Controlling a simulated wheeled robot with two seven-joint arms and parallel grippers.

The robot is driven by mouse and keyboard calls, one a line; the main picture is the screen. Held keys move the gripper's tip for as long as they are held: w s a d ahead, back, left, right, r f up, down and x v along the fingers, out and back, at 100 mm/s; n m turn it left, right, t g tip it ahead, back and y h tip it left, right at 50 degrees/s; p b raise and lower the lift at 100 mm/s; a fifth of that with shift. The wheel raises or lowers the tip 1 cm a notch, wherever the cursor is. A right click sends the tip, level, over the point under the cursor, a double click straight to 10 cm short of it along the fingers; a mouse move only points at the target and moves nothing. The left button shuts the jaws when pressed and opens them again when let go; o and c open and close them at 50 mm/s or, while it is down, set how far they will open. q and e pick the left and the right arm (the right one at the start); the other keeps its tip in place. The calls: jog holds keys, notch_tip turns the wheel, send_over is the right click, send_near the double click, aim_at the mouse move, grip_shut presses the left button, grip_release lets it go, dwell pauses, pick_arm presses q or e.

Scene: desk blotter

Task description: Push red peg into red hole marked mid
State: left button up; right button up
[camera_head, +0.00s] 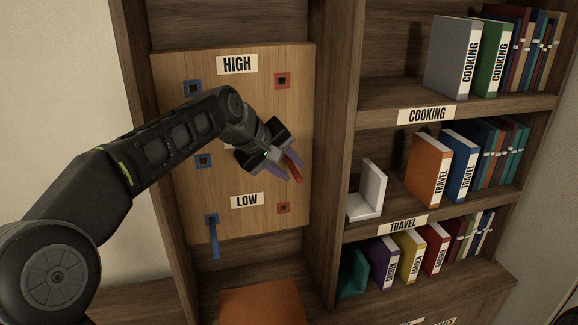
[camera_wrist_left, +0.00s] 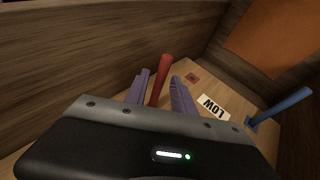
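My left gripper (camera_head: 292,172) is in front of the right side of the wooden board, between the top and bottom red holes. Its purple fingers stand apart on either side of the red peg (camera_head: 297,177). In the left wrist view, the red peg (camera_wrist_left: 164,72) shows between the fingers (camera_wrist_left: 160,80), with narrow gaps beside it. The peg's inner end and the red mid hole are hidden by the gripper, so I cannot tell how deep the peg sits. The mid label is mostly hidden too. My right gripper is not in view.
The board (camera_head: 215,228) also has a red high hole (camera_head: 282,81), a red low hole (camera_head: 283,208) and blue holes on the left. A blue peg (camera_head: 214,240) sticks out of the low blue hole. Bookshelves stand to the right; an orange surface (camera_head: 262,305) lies below.

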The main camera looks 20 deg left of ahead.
pick_arm(q)
jog(key=shift+o, duration=0.7)
jog(key=b+v, duration=0.1)
jog(key=v, duration=0.7)
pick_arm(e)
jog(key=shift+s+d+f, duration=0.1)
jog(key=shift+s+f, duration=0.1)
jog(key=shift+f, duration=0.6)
pick_arm(q)
jog(key=shift+f, duration=0.1)
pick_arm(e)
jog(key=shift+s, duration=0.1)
